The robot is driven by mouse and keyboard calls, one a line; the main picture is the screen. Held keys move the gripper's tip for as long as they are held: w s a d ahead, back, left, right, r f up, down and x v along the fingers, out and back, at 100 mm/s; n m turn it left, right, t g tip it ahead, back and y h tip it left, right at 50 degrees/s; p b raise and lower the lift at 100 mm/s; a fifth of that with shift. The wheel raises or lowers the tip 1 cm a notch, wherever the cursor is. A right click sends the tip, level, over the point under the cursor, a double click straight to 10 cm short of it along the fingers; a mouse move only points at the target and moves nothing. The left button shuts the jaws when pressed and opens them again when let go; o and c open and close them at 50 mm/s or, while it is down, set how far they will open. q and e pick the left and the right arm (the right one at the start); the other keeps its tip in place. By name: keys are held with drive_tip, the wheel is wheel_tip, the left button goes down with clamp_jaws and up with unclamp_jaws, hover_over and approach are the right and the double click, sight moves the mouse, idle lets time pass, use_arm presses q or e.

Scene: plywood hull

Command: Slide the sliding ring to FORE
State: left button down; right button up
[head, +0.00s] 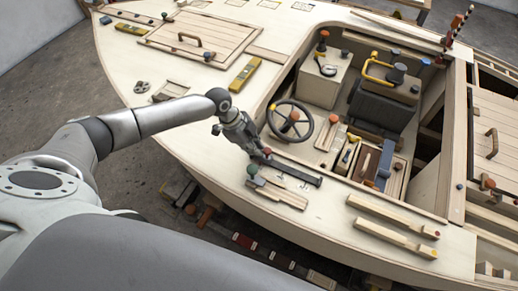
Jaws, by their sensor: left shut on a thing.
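A dark straight rail (298,174) lies on the plywood side deck, left of the cockpit opening. My left gripper (262,156) points down at the rail's upper left end and is shut on the sliding ring there. The fingers hide most of the ring; a small red spot (267,151) shows beside the fingertips. Small marks show on the deck along the rail's near side, too small to read, so I cannot tell which is FORE. My right gripper is not in view.
A green knob (252,169) and wooden slats (278,194) lie just below the rail. A steering wheel (290,120) stands close above it in the cockpit. Two wooden handrails (390,216) lie to the right. The deck's outer edge runs below.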

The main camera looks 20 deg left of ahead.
use_arm(q)
drive_tip(key=shift+w+a+r, duration=0.1)
drive_tip(key=shift+w+a, duration=0.05)
drive_tip(key=shift+a, duration=0.1)
drive_tip(key=c, duration=1.5)
unclamp_jaws()
drive_tip(key=shift+a, duration=0.1)
drive_tip(key=shift+c, duration=0.2)
drive_tip(key=v, duration=1.2)
